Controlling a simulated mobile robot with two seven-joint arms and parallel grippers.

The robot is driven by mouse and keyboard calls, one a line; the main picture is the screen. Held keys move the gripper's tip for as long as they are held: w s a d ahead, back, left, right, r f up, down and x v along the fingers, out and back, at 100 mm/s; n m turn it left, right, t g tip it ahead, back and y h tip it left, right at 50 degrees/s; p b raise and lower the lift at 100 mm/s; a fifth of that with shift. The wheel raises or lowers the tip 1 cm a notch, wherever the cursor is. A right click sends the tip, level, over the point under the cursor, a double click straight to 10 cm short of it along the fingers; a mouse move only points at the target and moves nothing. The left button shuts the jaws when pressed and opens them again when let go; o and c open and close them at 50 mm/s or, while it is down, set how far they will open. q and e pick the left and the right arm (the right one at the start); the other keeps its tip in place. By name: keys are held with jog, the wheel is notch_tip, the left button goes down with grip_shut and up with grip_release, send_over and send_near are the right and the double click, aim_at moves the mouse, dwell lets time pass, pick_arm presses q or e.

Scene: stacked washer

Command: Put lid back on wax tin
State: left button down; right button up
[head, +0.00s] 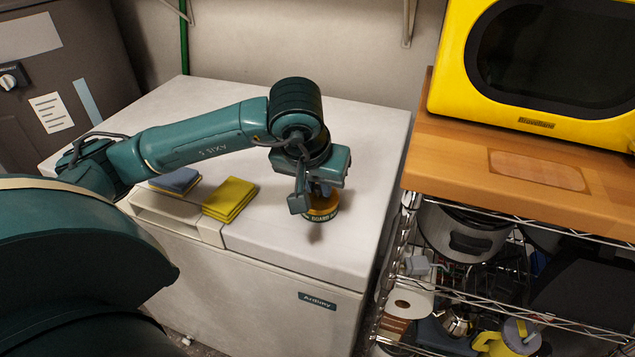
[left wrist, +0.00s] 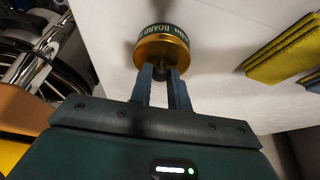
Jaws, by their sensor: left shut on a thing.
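The wax tin (head: 321,215) is a short round tin with a dark green lettered band. It stands on the white chest top, below my left gripper (head: 318,191). Its gold-orange lid (head: 322,203) is at the top of the tin. In the left wrist view the lid (left wrist: 160,50) shows as a gold disc beside the green band of the tin (left wrist: 163,29). My left gripper (left wrist: 165,76) is shut on the lid's dark knob. Lid and tin line up closely; I cannot tell whether the lid is fully seated. My right gripper is out of view.
The white chest top (head: 355,135) is mostly clear around the tin. Folded yellow cloths (head: 230,199) and blue cloths (head: 175,180) lie to the left. A wire shelf with a wooden top (head: 470,165) and a yellow microwave (head: 545,70) stand close on the right.

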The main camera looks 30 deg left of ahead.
pick_arm(q)
jog(key=c, duration=0.8)
grip_release()
jog(key=shift+o, duration=0.2)
jog(key=shift+r+p, duration=2.05)
jog(key=shift+r, duration=1.5)
grip_shut()
